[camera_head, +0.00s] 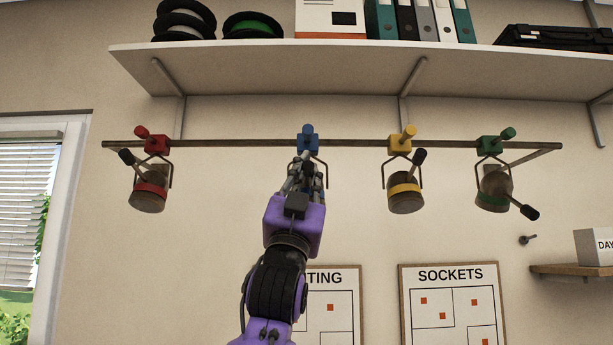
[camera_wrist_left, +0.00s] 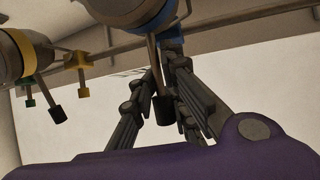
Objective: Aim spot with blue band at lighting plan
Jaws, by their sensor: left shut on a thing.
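The spot with the blue band hangs from a rail by a blue clamp (camera_head: 308,140); my left gripper (camera_head: 305,170) hides most of its lamp body in the head view. In the left wrist view the lamp's round head (camera_wrist_left: 125,10), with a blue band, is at the top. A thin handle with a black knob (camera_wrist_left: 163,108) comes down from it. My left gripper (camera_wrist_left: 165,75) is shut on this handle, its fingers on either side. The lighting plan (camera_head: 340,300) is on the wall below, its left part hidden behind my arm; only "TING" of its title shows. My right gripper is not in view.
Red-banded (camera_head: 149,190), yellow-banded (camera_head: 405,193) and green-banded (camera_head: 494,188) spots hang from the same rail (camera_head: 230,142). A sockets plan (camera_head: 450,310) is right of the lighting plan. A loaded shelf (camera_head: 300,57) runs above the rail. A small shelf (camera_head: 570,270) is at the right.

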